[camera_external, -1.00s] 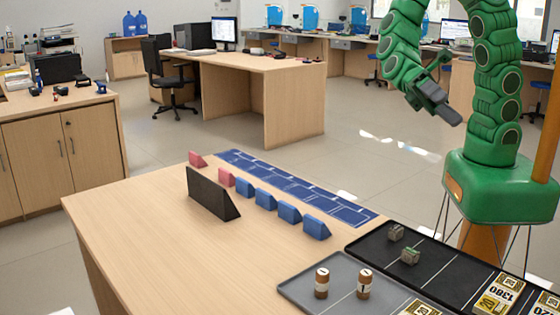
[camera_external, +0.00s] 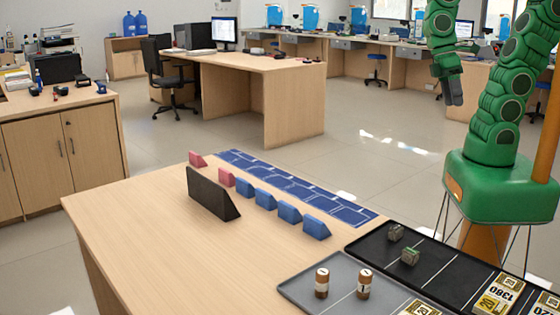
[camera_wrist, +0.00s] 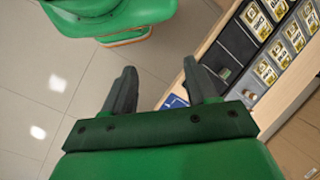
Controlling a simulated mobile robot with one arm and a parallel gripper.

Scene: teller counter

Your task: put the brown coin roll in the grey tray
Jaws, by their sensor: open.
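Two upright brown coin rolls with pale tops and bands, one on the left (camera_external: 322,283) and one on the right (camera_external: 364,284), stand in the grey tray (camera_external: 299,286) at the counter's front right. No other brown coin roll shows. My gripper (camera_external: 454,98) hangs high above the floor, beyond the counter, away from the rolls and tray. In the wrist view its two fingers (camera_wrist: 160,85) are spread with nothing between them.
A black tray (camera_external: 374,246) beside the grey tray holds two small greenish bundles (camera_external: 410,256) and banknote packs (camera_external: 498,291). A black wedge (camera_external: 210,195), several blue and red blocks (camera_external: 289,212) and a blue strip (camera_external: 290,184) lie on the counter. Its left front is clear.

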